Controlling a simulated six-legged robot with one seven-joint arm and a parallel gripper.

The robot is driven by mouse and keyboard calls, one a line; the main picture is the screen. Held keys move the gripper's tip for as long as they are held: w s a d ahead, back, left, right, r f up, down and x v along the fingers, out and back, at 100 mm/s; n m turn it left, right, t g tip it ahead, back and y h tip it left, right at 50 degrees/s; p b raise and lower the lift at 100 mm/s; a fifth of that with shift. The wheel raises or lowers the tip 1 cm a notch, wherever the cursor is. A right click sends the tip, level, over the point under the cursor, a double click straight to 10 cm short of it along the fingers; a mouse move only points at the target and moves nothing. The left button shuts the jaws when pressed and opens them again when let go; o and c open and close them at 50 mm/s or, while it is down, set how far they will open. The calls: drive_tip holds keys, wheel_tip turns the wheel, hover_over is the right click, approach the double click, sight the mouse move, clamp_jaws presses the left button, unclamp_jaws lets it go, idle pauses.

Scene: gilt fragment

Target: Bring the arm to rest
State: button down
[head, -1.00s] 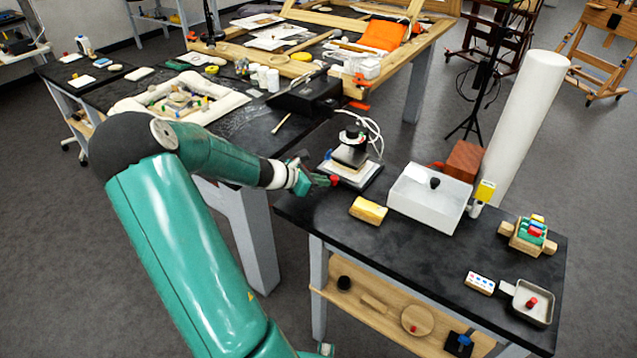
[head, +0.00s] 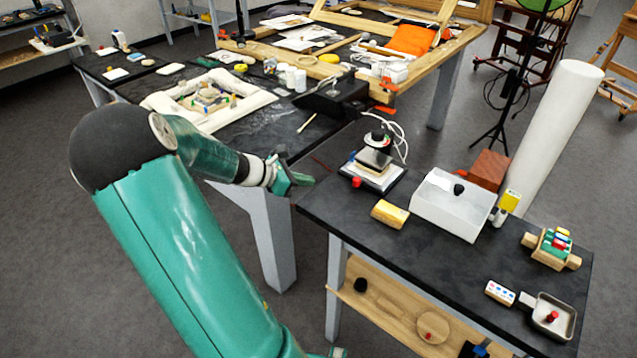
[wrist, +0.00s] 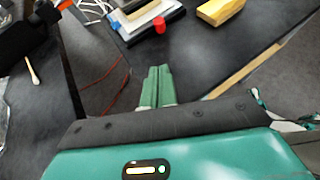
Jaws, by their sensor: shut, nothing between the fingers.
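My teal arm (head: 185,255) rises at the left of the head view, with its forearm bent over toward the right. My gripper (head: 303,180) is in the air by the left corner of the near black table, left of the black-and-white press-like device (head: 375,165) and its red knob (head: 357,182). In the wrist view my gripper's green fingers (wrist: 158,77) lie together, shut with nothing between them. The red knob (wrist: 159,25) shows beyond their tips, apart from them.
The near black table (head: 450,235) holds a yellow sponge-like block (head: 390,214), a white box (head: 450,207) and a small metal pan (head: 550,318). The far dark table (head: 225,125) holds a framed fragment (head: 165,105). Grey floor (head: 40,260) is clear at left.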

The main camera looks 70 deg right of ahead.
drive_tip(key=shift+w+a+r, duration=0.2)
drive_tip(key=shift+w, duration=0.05)
drive_tip(key=w+a+r+m+t+y, duration=0.1)
drive_tip(key=w+a+r+m+t, duration=0.15)
drive_tip(key=w+a, duration=0.45)
drive_tip(key=w+a+r+m+t+y, duration=0.1)
drive_tip(key=w+a+r+t, duration=0.25)
drive_tip(key=a, duration=0.75)
drive_tip(key=w+a+r+m+t+y, duration=0.25)
drive_tip(key=w+a, duration=0.25)
drive_tip(key=a, duration=0.4)
drive_tip(key=s+a+r+m+t+y, duration=0.1)
drive_tip(key=s+a+r+t, duration=0.1)
drive_tip(key=a, duration=1)
drive_tip(key=s+a+r+m+t+y, duration=0.1)
drive_tip(key=a+r+t, duration=0.3)
drive_tip(key=a, duration=0.7)
drive_tip(key=shift+s+a+r+y, duration=0.4)
drive_tip(key=shift+s+r+y, duration=0.25)
drive_tip(key=shift+r, duration=0.05)
drive_tip(key=shift+s, duration=0.1)
